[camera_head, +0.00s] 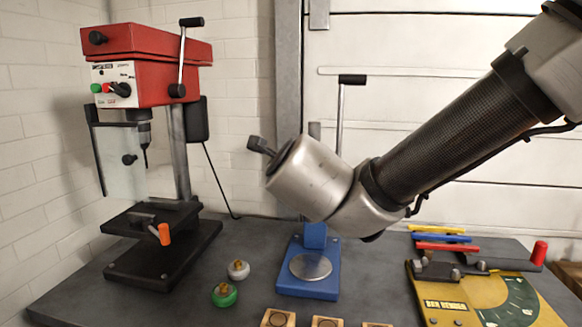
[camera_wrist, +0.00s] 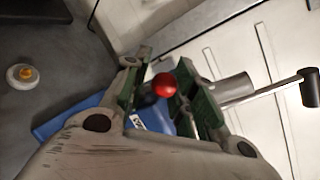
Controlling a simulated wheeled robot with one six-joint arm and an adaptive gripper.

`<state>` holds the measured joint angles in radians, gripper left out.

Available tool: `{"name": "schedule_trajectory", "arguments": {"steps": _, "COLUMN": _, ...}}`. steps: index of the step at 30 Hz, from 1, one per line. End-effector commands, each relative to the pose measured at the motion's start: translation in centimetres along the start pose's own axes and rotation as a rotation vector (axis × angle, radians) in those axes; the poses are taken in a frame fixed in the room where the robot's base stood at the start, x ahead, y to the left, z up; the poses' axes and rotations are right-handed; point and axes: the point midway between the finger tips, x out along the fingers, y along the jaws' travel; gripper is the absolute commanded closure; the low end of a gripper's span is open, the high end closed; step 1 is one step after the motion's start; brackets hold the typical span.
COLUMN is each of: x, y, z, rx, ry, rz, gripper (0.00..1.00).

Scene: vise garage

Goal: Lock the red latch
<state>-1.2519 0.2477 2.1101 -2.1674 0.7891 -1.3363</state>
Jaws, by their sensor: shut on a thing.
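A round red knob (camera_wrist: 164,85), which looks like the red latch, sits between the green-padded fingers of my gripper (camera_wrist: 160,97) in the wrist view. My gripper is shut on it. The blue arbor press (camera_head: 308,284) stands behind my arm in the head view, and part of its blue body (camera_wrist: 62,118) shows below the fingers in the wrist view. In the head view my own wrist hides my gripper, the red knob and the middle of the press. I cannot tell the latch's position.
The press lever (camera_head: 341,110) rises above my arm. A red drill press (camera_head: 145,62) stands at left and a yellow bar bender (camera_head: 458,306) at right. A white-based piece (camera_head: 238,269), a green-based piece (camera_head: 224,294) and wooden blocks (camera_head: 278,318) lie on the bench.

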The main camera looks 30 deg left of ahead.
Motion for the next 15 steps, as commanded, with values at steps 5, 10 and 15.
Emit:
{"name": "schedule_trajectory", "arguments": {"steps": 5, "x": 0.64, "y": -1.29, "z": 0.22, "rx": 0.032, "ry": 0.062, "rz": 0.039, "gripper": 1.00}}
{"name": "schedule_trajectory", "arguments": {"steps": 10, "x": 1.04, "y": -1.53, "z": 0.30, "rx": 0.051, "ry": 0.113, "rz": 0.087, "gripper": 1.00}}
{"name": "schedule_trajectory", "arguments": {"steps": 15, "x": 1.20, "y": -1.58, "z": 0.31, "rx": 0.062, "ry": 0.137, "rz": 0.115, "gripper": 1.00}}
